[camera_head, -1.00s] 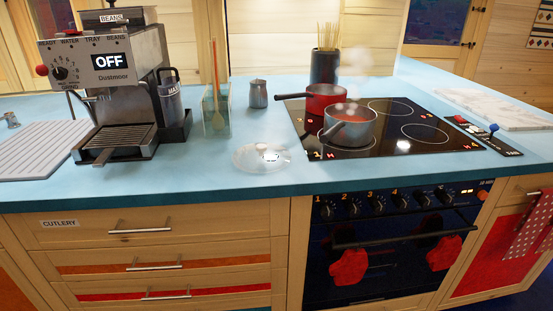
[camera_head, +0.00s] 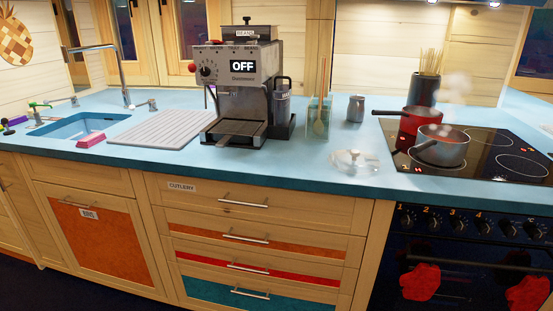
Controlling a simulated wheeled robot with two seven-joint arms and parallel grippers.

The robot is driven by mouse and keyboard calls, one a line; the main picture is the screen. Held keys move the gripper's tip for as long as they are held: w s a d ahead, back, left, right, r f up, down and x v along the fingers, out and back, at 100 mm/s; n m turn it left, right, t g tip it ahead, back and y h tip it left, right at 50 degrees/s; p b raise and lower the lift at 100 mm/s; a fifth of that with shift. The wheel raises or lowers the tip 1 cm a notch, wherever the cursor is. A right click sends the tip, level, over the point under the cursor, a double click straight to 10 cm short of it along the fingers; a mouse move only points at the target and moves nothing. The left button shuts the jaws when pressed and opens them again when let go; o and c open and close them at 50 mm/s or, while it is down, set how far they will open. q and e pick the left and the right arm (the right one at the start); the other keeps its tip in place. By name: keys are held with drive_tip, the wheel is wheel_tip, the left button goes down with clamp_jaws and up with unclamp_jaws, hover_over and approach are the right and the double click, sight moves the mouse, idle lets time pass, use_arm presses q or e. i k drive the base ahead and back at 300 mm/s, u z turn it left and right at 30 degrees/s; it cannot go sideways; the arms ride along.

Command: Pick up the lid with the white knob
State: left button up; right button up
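A clear glass lid (camera_head: 353,162) with a small white knob on top lies on the blue counter near its front edge. It is left of the hob, and its right edge is close to the handle of the grey pot. Neither of my grippers shows in the head view.
A steaming grey pot (camera_head: 441,146) and a red pan (camera_head: 419,123) stand on the black hob (camera_head: 495,151). A coffee machine (camera_head: 238,88), a glass holder with a wooden spoon (camera_head: 319,117) and a small metal jug (camera_head: 356,108) stand behind and left of the lid. Counter front is clear.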

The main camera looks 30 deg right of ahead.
sight(348, 161)
drive_tip(key=u, duration=0.35)
drive_tip(key=i, duration=1.05)
drive_tip(key=z, duration=1.5)
